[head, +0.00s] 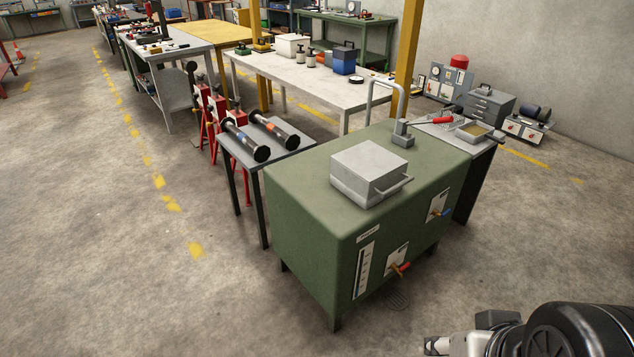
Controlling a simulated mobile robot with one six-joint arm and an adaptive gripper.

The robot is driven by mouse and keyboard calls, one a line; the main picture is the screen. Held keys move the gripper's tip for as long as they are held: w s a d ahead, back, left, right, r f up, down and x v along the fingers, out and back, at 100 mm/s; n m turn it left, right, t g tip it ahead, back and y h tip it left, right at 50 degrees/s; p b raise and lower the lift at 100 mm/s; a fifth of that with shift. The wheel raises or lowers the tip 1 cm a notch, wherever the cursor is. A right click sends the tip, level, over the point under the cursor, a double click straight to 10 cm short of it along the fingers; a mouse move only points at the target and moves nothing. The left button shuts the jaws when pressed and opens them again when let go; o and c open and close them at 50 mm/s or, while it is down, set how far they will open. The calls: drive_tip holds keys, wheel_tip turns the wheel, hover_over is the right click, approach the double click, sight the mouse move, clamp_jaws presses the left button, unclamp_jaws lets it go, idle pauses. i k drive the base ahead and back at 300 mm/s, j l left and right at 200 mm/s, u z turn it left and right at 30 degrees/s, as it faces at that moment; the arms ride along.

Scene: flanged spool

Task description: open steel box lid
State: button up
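A grey steel box (370,172) sits on top of a green tank-like cabinet (310,215) in the middle of the head view. Its lid is closed, and a bar handle (394,186) sticks out on its front right side. My gripper (432,346) shows only in part at the bottom edge, right of centre. It is well in front of and below the box, apart from it. Its fingers are cut off by the frame, so its opening cannot be told.
A grey pump-like fitting with a bent pipe (402,132) stands behind the box on the cabinet. A small table with dark cylinders (262,146) stands at left. The floor at left is clear.

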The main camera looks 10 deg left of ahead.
sight(369, 168)
drive_tip(key=i+l+z, duration=0.1)
drive_tip(key=i+l, duration=0.2)
drive_tip(key=i, duration=0.2)
drive_tip(key=i+l+z, duration=0.1)
drive_tip(key=i+l, duration=0.2)
drive_tip(key=i, duration=0.15)
